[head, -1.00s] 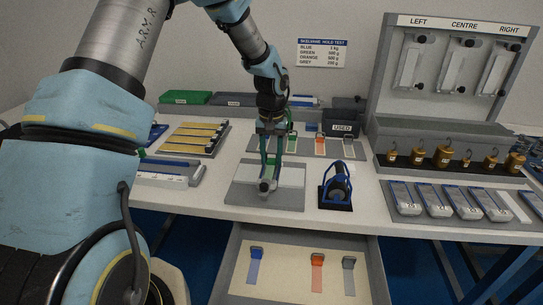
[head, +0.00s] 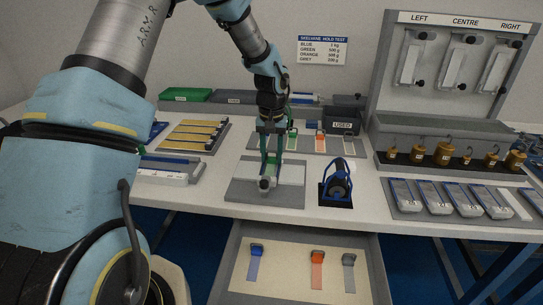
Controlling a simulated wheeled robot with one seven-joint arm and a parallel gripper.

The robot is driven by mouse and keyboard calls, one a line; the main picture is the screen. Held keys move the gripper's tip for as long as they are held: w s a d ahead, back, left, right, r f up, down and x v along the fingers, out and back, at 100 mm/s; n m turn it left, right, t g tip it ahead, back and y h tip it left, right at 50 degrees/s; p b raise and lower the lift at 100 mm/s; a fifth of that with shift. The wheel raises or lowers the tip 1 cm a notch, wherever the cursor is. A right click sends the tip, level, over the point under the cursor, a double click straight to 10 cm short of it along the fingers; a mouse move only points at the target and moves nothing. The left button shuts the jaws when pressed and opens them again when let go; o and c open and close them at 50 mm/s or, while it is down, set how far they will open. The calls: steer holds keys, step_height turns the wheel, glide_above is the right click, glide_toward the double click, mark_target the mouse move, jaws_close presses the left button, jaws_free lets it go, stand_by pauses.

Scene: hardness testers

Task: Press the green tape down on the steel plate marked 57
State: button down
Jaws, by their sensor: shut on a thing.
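My gripper (head: 271,168) points down over the grey mat (head: 292,195) at the front of the table. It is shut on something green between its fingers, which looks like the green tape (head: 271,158). A pale steel plate (head: 290,171) lies on the mat under and beside the fingers. Its mark is too small to read. A small dark, rounded part (head: 265,184) sits at the plate's near end. I cannot tell whether the tape touches the plate, as the fingers hide the contact.
A blue-framed roller (head: 337,183) stands right of the mat. The open drawer (head: 300,287) below holds blue, orange and grey tapes. Behind are sample plates (head: 320,142) and a dark box labelled USED (head: 342,122). Brass weights (head: 444,153) and the hanging rack (head: 455,65) stand right.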

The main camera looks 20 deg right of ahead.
mark_target(272, 160)
steer(key=shift+c, duration=1.7)
jaws_free()
step_height(272, 160, up, 11)
steer(key=b, duration=0.2)
steer(key=s+a+f+n, duration=0.1)
steer(key=s+a, duration=0.4)
steer(key=a, duration=1)
steer(key=s+a+f+n+t, duration=0.1)
steer(key=s+a+n, duration=0.2)
steer(key=a, duration=1.3)
steer(key=s, duration=0.2)
steer(key=shift+s+a+n+t, duration=0.15)
steer(key=shift+s+n+t, duration=0.15)
